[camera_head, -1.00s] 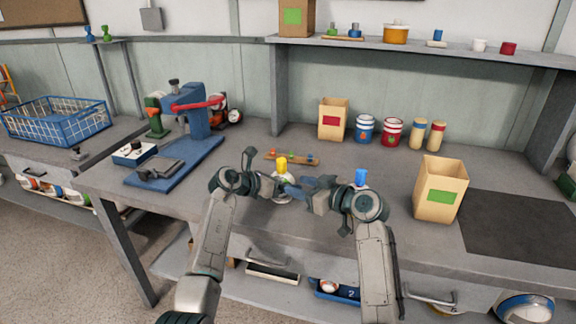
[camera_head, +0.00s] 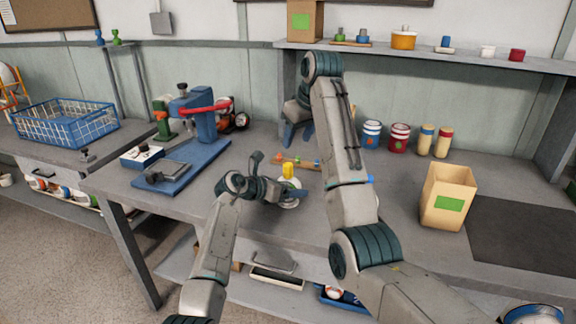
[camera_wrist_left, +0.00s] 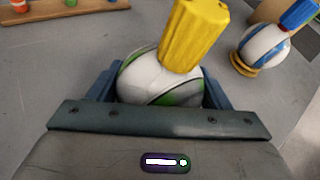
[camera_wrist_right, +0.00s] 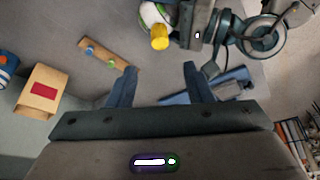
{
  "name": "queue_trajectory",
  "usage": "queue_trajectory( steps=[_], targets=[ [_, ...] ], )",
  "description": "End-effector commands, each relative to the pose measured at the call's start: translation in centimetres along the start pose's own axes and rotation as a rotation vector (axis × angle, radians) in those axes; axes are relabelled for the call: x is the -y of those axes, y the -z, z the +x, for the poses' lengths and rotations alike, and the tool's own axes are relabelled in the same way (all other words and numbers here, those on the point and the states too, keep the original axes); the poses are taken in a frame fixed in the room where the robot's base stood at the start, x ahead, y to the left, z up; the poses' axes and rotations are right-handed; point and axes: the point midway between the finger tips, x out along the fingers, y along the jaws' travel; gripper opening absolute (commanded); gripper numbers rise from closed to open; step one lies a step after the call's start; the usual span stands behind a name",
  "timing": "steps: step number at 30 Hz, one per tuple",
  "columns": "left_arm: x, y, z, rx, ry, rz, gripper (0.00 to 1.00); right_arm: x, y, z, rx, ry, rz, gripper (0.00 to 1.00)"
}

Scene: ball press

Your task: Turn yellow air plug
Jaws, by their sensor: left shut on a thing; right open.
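The yellow air plug (camera_head: 288,170) stands on top of a white and green ball (camera_wrist_left: 145,75). The left wrist view shows the plug (camera_wrist_left: 192,35) up close, slightly tilted in that picture. My left gripper (camera_head: 289,194) is shut on the ball, one finger on each side. My right gripper (camera_head: 298,133) is raised above the table behind the plug, fingers pointing down, open and empty. The right wrist view shows the plug (camera_wrist_right: 160,38) beyond and between the right fingertips (camera_wrist_right: 156,72), apart from them.
A blue and white ball (camera_wrist_left: 265,45) with a blue plug sits on a yellow ring, mostly hidden by my right arm in the head view. A wooden strip (camera_wrist_right: 105,53) with coloured pegs lies behind the plug. A blue press (camera_head: 200,125) stands left; a green-label box (camera_head: 447,195) stands right.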

Motion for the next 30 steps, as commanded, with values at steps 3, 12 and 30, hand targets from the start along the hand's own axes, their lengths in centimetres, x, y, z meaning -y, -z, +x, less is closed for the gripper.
queue_trajectory(
  steps=[3,12,30],
  targets=[
    [0.0,0.0,0.0,0.001,0.0,0.0,0.48,0.0,0.0,1.4,0.005,-0.001,0.003,0.46],
    [0.0,0.0,0.0,0.001,0.0,0.0,0.48,0.0,-0.1,7.3,0.004,0.001,0.002,0.46],
    [0.0,0.0,0.0,0.001,0.0,0.0,0.48,0.0,0.0,11.7,0.0,-0.001,0.001,0.46]
  ],
)
